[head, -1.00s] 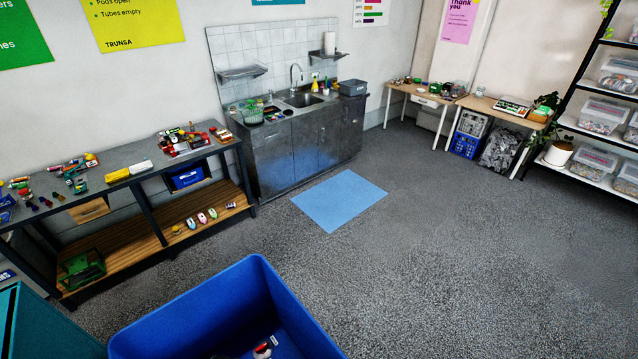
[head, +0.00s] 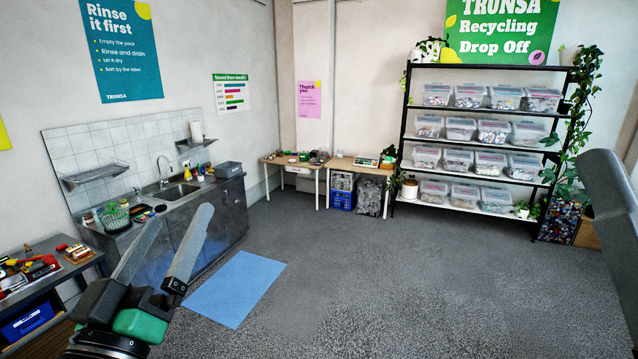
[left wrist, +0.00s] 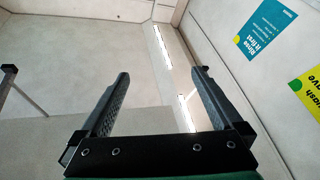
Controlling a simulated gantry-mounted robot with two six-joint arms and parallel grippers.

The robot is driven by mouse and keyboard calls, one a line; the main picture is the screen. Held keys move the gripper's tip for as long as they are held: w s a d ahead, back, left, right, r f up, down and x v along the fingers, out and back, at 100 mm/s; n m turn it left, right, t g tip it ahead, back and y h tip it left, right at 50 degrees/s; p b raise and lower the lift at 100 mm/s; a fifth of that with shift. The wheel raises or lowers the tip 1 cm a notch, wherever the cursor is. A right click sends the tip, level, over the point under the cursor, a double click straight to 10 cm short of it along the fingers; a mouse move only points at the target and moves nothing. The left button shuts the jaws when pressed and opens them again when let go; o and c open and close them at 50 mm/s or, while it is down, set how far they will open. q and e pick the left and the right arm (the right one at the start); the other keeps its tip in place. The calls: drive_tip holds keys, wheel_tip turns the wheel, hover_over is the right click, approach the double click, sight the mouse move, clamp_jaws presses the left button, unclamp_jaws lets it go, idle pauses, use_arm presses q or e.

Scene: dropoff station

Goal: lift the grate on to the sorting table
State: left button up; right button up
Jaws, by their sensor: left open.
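I cannot make out a grate for certain in either view. A dark workbench (head: 75,271) with sorted small items on it is at the left edge of the head view; I cannot tell if it is the sorting table. My left gripper (head: 178,217) is raised at the lower left of the head view, its two grey fingers spread with nothing between them. In the left wrist view the gripper (left wrist: 161,76) is also open and empty, facing bare wall and ceiling.
A sink unit (head: 206,226) stands against the left wall, with a green wire basket (head: 116,219) on its top. A blue mat (head: 236,288) lies on the floor before it. Two small tables and a black shelving rack (head: 405,130) with clear bins stand at the back. The middle floor is clear.

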use_arm(q)
drive_tip(key=s+r+m+t+h, duration=0.1)
drive_tip(key=s+r+m+t, duration=0.3)
drive_tip(key=s+r, duration=0.7)
drive_tip(key=s+t, duration=0.1)
drive_tip(key=s, duration=0.2)
drive_tip(key=shift+s+r+m, duration=0.25)
drive_tip(key=shift+s+m, duration=0.05)
drive_tip(key=shift+s, duration=0.05)
drive_tip(key=shift+d, duration=0.1)
drive_tip(key=c, duration=0.4)
drive_tip(key=shift+w, duration=0.1)
